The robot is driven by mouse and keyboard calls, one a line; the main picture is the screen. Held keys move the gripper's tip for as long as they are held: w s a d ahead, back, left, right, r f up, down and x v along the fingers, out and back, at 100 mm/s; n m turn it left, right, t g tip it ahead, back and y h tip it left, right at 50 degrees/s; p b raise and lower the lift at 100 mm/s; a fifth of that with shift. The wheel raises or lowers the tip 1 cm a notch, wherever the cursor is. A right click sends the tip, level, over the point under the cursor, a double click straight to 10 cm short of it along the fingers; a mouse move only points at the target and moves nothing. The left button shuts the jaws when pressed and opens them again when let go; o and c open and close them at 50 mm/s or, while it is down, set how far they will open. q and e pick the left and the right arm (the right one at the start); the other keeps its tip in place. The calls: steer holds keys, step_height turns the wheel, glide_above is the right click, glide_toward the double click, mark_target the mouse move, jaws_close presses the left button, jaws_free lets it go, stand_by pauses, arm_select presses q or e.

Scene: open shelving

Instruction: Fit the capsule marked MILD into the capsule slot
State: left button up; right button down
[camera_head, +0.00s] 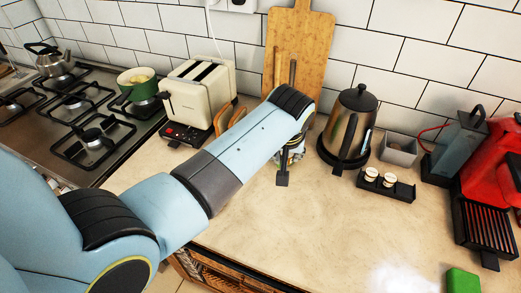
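Two small pale-topped capsules (371,174) and (389,180) stand in a black holder (404,190) on the counter, right of centre. Their markings are too small to read, so I cannot tell which is MILD. A red machine (488,165) with a black grille tray stands at the right edge, partly cut off. I cannot make out a capsule slot on it. My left gripper (283,178) points down at the counter's middle, left of the holder and apart from it. My arm hides much of it, and its opening cannot be judged. My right gripper is not in view.
A steel kettle (347,130) stands between my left gripper and a small grey bin (398,150). A dark grey handled container (457,147) is beside the red machine. A toaster (203,90) and hob are left. A green block (463,281) lies front right. The front counter is clear.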

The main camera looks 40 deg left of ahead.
arm_select(q)
steer(key=a+f+b, duration=0.1)
steer(key=a+f, duration=0.1)
steer(key=a, duration=0.1)
steer(key=s+a+f+b, duration=0.1)
steer(key=a+f, duration=0.1)
steer(key=a, duration=0.1)
steer(key=s+a+f+b, duration=0.1)
steer(key=a+f, duration=0.1)
steer(key=a, duration=0.1)
steer(key=shift+s+a+b, duration=0.2)
steer(key=shift+b, duration=0.15)
step_height(320, 180, down, 4)
steer(key=b, duration=0.5)
steer(key=shift+r, duration=0.1)
steer(key=o, duration=0.7)
steer(key=shift+o, duration=0.2)
